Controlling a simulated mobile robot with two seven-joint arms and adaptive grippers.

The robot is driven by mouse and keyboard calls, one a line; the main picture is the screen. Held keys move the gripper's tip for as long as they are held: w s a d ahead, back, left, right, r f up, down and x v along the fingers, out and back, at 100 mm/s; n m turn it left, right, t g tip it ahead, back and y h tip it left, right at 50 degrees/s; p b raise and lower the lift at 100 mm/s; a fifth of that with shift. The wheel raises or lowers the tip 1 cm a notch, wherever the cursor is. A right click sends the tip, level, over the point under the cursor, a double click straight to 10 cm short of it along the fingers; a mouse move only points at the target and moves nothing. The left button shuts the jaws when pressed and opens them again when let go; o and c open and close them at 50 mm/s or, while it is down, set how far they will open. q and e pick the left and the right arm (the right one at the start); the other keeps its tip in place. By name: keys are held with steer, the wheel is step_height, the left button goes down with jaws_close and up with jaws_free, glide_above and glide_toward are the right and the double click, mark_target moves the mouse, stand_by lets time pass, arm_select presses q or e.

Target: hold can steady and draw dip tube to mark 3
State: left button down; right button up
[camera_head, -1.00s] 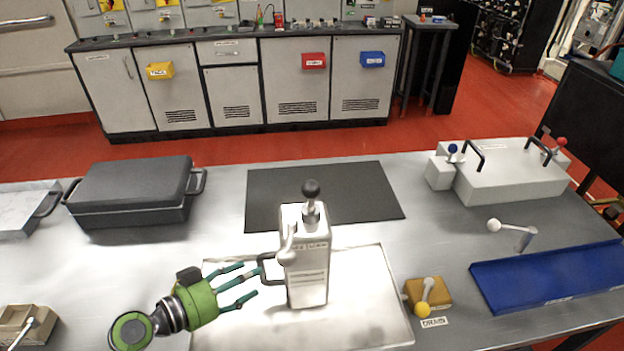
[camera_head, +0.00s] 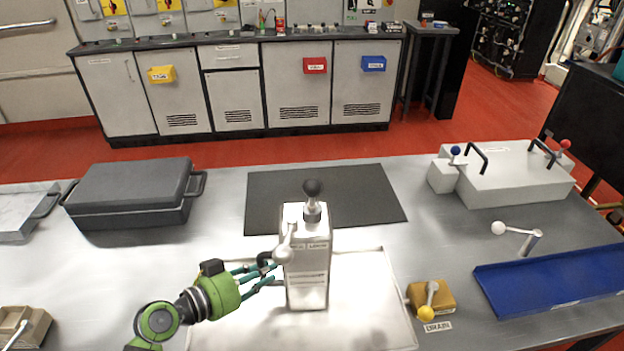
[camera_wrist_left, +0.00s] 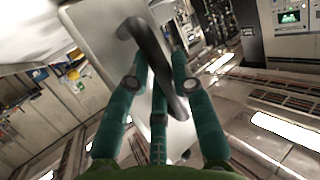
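The can is a tall pale metal canister (camera_head: 306,262) standing upright on a light tray (camera_head: 370,325) at the table's middle. A dark round knob (camera_head: 313,187) on a short stem tops it, and a pale lever with a ball end (camera_head: 283,254) hangs at its left. My left gripper (camera_head: 268,268), green with teal fingers, is at the can's left side handle. In the left wrist view the black handle (camera_wrist_left: 157,62) lies between my teal fingers (camera_wrist_left: 160,85). Whether they press on it is unclear. The dip tube's marks cannot be read. My right gripper is not in view.
A dark mat (camera_head: 350,195) lies behind the can and a dark case (camera_head: 130,193) at the left. A yellow-brown block with a lever (camera_head: 440,294) and a blue tray (camera_head: 550,280) are at the right. A white box with handles (camera_head: 510,178) stands behind them.

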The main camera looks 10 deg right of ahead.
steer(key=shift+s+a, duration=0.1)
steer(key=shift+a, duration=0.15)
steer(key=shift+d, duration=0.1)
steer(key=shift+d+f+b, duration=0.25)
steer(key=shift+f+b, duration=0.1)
steer(key=shift+b, duration=0.05)
stand_by(0.8)
stand_by(0.5)
